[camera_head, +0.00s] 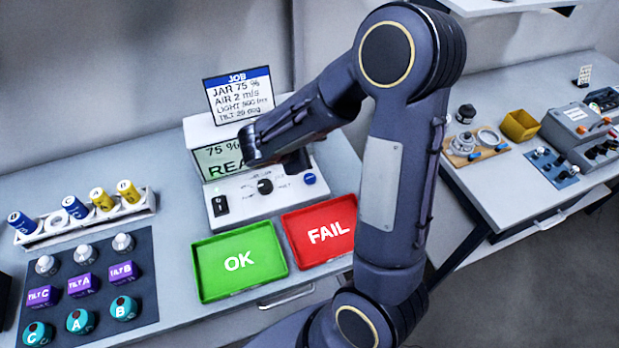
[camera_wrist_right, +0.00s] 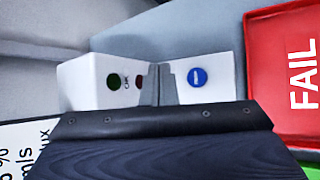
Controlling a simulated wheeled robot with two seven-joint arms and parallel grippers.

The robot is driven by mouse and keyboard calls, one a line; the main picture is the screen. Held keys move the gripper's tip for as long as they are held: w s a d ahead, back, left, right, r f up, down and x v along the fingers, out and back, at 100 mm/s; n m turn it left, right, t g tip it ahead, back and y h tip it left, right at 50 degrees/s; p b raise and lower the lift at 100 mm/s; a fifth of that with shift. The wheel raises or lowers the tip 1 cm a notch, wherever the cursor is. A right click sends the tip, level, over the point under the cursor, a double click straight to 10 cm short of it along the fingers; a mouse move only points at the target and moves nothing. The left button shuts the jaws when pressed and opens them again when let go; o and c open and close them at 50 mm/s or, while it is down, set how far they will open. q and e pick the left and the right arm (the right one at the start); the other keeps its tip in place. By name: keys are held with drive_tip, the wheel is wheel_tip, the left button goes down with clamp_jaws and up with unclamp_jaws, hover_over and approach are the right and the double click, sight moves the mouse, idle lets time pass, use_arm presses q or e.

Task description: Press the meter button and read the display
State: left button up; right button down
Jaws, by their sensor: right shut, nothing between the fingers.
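The meter (camera_head: 197,133) is a white box with a sloped display (camera_head: 212,160), reading "75 %" and "REA" before my arm hides the rest. Its control panel has a black knob (camera_head: 265,186), a black rocker switch (camera_head: 220,205) and a round blue button (camera_head: 310,178) at the right end. My right gripper (camera_head: 297,163) is over the right part of the meter, close above the blue button. Its fingers (camera_wrist_right: 160,85) are shut and empty in the right wrist view, beside the blue button (camera_wrist_right: 197,77) with a white mark; contact cannot be told. My left gripper is out of view.
A job card (camera_head: 238,95) stands behind the meter. A green OK tray (camera_head: 213,286) and red FAIL tray (camera_head: 318,257) lie in front. At left are a rack (camera_head: 140,208) of cylinders and a dark mat (camera_head: 148,265) with several labelled parts. A second bench (camera_head: 480,180) is at right.

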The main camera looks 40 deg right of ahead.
sight(307, 180)
wheel_tip(307, 180, down, 7)
drive_tip(key=b, duration=0.5)
drive_tip(key=shift+f, duration=0.15)
drive_tip(key=shift+f+b, duration=0.25)
drive_tip(key=shift+b, duration=0.1)
idle(1.3)
drive_tip(key=shift+f+b, duration=0.4)
drive_tip(key=shift+b, duration=0.15)
drive_tip(key=shift+f+b, duration=0.45)
drive_tip(key=shift+b, duration=0.1)
idle(0.5)
drive_tip(key=shift+r, duration=0.15)
drive_tip(key=shift+r+p, duration=0.55)
drive_tip(key=shift+r, duration=0.2)
